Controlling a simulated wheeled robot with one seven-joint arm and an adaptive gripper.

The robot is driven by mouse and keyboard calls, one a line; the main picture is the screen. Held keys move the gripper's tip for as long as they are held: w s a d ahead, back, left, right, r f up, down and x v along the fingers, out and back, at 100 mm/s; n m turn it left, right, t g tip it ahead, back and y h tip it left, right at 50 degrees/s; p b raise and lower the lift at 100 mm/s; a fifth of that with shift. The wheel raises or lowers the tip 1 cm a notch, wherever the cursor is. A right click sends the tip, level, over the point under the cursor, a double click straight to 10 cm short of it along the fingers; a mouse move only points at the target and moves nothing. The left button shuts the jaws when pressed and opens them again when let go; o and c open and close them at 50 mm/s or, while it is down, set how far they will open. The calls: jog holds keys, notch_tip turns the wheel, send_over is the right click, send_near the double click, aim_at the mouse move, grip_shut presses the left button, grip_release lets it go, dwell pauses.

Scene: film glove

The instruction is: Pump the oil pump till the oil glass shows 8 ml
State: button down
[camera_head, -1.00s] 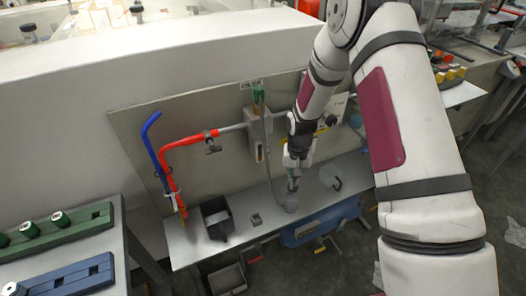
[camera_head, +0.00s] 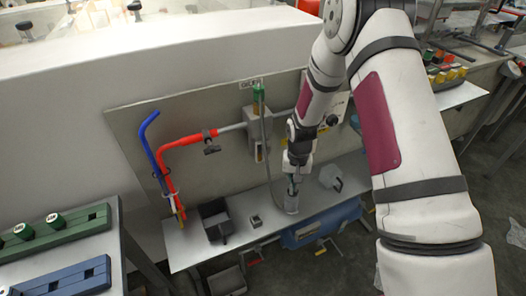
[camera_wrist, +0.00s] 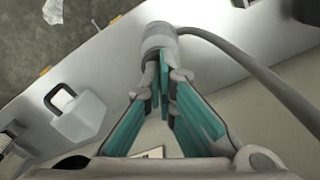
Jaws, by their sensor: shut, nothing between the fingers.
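The oil pump appears to be the small grey cylinder (camera_head: 291,204) standing on the bench shelf, with a grey hose running to it. It also shows at the top of the wrist view (camera_wrist: 158,36), with the hose leaving to the right. My gripper (camera_head: 293,187) is shut and empty, pointing down right at the cylinder's top; whether it touches is unclear. In the wrist view its green-padded fingers (camera_wrist: 160,85) meet just before the cylinder. The oil glass seems to be the narrow sight slot (camera_head: 259,151) on the grey wall unit; its level is too small to read.
A white container with a dark handle (camera_head: 330,178) stands right of the pump. A black bin (camera_head: 216,220) and a small grey block (camera_head: 256,221) lie to its left. Red pipe (camera_head: 185,140) and blue pipe (camera_head: 149,140) run along the back panel (camera_head: 225,175).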

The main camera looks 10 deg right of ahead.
jog(key=shift+r, duration=0.1)
jog(key=shift+r+p, duration=0.8)
jog(key=shift+r, duration=1)
jog(key=shift+f, duration=0.2)
jog(key=shift+f+b, duration=0.95)
jog(key=shift+f, duration=0.75)
jog(key=shift+r+p, duration=0.8)
jog(key=shift+r, duration=1.1)
jog(key=shift+r, duration=0.1)
jog(key=shift+r+p, duration=1.2)
jog(key=shift+r, duration=1.7)
